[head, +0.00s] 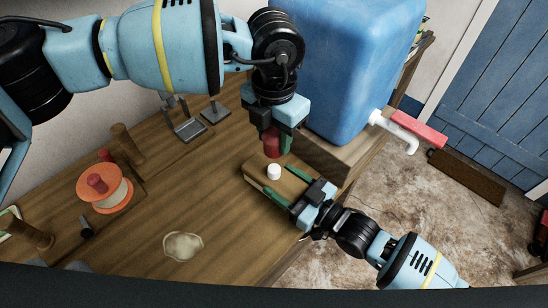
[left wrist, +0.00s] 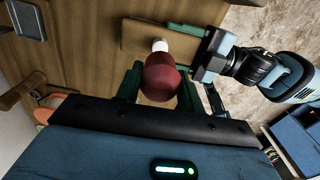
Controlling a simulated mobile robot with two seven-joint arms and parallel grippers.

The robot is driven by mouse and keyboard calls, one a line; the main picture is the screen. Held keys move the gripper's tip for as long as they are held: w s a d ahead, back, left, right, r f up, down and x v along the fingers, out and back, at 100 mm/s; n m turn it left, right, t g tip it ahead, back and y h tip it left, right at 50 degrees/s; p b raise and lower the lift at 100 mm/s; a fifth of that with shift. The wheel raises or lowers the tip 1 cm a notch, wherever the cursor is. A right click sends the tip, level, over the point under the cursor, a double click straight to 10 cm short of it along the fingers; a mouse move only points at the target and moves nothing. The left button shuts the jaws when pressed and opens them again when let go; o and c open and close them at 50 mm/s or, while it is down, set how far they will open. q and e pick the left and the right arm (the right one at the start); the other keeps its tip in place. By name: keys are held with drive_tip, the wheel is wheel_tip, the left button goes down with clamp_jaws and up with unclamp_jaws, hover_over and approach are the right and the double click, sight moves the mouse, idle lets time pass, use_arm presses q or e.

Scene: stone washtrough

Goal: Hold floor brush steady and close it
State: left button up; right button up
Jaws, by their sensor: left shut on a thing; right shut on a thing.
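A flat brown block (head: 256,172) with a short white stub (head: 274,171) standing up from it lies on the wooden bench; it seems to be the floor brush, though no bristles show. My right gripper (head: 290,184) is shut on the block from the front right, beside the stub. My left gripper (head: 272,136) points down and is shut on a dark red rounded piece (head: 271,146), held just above the stub with a small gap in the head view. In the left wrist view the red piece (left wrist: 160,78) overlaps the lower edge of the white stub (left wrist: 160,45).
A big blue tank (head: 345,65) with a red-handled white tap (head: 396,130) stands close behind the block. An orange spool (head: 104,190), metal brackets (head: 188,128) and a beige flat piece (head: 182,246) lie to the left on the bench (head: 205,185). The bench's right edge is near my right gripper.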

sight(274, 168)
use_arm(q)
drive_tip(key=shift+f, duration=1.95)
drive_tip(key=shift+f, duration=0.15)
drive_tip(key=shift+f, duration=0.75)
drive_tip(key=shift+f, duration=0.55)
